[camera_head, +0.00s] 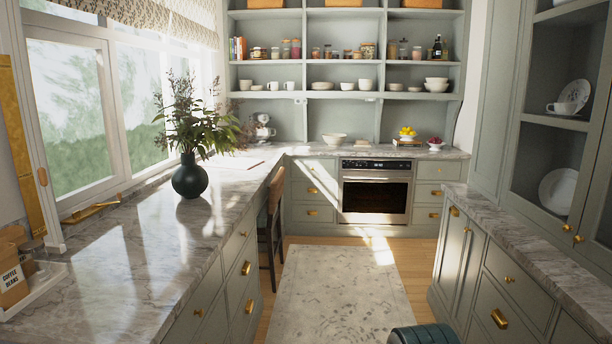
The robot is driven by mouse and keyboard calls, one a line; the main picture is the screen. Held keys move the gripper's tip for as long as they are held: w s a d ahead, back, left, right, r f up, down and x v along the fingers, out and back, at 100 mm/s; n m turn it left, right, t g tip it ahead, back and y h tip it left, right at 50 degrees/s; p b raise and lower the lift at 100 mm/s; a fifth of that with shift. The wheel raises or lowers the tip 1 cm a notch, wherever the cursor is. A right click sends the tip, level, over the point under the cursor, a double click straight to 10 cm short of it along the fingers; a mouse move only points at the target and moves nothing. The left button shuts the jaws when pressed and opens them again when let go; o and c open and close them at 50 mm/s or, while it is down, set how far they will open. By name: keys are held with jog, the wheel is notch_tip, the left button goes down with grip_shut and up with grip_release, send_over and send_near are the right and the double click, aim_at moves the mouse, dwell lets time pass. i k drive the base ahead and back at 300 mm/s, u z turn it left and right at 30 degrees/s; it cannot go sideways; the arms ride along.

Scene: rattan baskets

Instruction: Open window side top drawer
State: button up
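The window-side cabinet runs under the marble counter (140,250) on the left, below the window (65,110). Its top drawer (233,248) is a grey-green front just under the counter edge, with a small brass knob, and looks shut. Lower drawers (240,290) with brass cup pulls sit below it and look shut too. Nearer me, another front (190,322) with a brass knob is cut by the lower frame edge. My gripper is not in view; a dark ribbed rounded part at the bottom edge may be mine, but I cannot tell.
A patterned rug (340,290) lies on the clear floor between the counters. A wooden chair (272,225) stands beside the left cabinet's far end. A dark vase (189,178) stands on the left counter. Cabinets (500,270) line the right; an oven (375,190) is at the back.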

aim_at(300, 167)
jog(key=z, duration=0.2)
jog(key=i, duration=2.5)
jog(key=z, duration=0.35)
jog(key=i, duration=3.1)
jog(key=u, duration=0.25)
jog(key=i, duration=2.25)
jog(key=u, duration=0.15)
